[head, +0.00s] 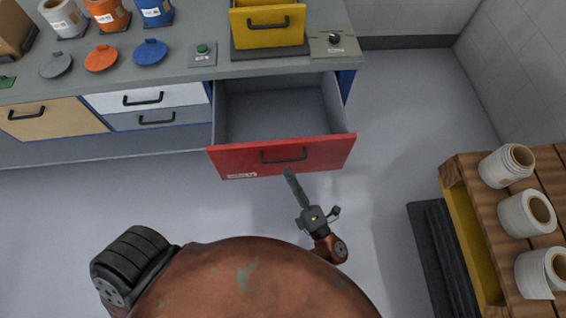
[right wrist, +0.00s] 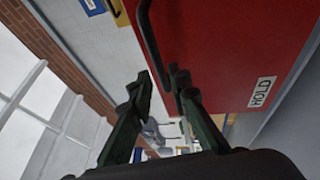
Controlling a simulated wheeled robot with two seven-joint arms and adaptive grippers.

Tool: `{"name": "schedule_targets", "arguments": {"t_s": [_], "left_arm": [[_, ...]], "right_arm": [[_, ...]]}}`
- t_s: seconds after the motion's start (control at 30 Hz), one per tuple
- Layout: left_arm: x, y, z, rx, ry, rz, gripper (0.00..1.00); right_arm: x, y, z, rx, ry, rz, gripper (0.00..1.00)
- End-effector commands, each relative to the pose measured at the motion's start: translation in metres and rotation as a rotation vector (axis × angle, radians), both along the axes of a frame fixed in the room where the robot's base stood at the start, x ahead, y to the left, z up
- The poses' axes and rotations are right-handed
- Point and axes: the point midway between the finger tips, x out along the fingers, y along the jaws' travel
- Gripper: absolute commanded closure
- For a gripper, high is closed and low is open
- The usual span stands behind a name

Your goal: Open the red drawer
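The red drawer (head: 236,160) is pulled well out of the counter, and its empty grey inside shows in the head view. Its black handle (head: 283,156) is on the middle of the front. My right gripper (head: 292,176) is just in front of the drawer, close below the handle. In the right wrist view, its two fingers (right wrist: 160,80) stand apart, with the end of the handle (right wrist: 149,40) near the tips. The red front (right wrist: 225,50) with its "HOLD" label fills the upper right there. I see no firm grip on the handle. My left gripper is out of view.
The counter (head: 200,83) carries a yellow drawer box (head: 267,25), coloured tubs, lids and a green button (head: 202,49). A wooden rack (head: 485,200) with white rolls stands at the right, beside a dark mat (head: 440,260). The floor before the drawer is clear.

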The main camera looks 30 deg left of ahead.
Motion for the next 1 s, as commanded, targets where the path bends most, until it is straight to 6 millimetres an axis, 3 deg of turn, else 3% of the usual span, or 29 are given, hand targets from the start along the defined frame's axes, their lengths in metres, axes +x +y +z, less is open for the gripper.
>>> {"name": "schedule_targets", "arguments": {"t_s": [0.1,0.33,1.0], "left_arm": [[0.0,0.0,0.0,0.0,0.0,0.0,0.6],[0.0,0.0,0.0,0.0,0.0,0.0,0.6],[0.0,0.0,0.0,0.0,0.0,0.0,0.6]], "right_arm": [[-0.012,-0.021,-0.006,-0.002,0.002,-0.002,0.83],[-0.027,-0.046,-0.009,-0.001,0.001,0.0,0.83],[-0.029,-0.05,-0.01,-0.001,0.001,0.0,0.83]]}}
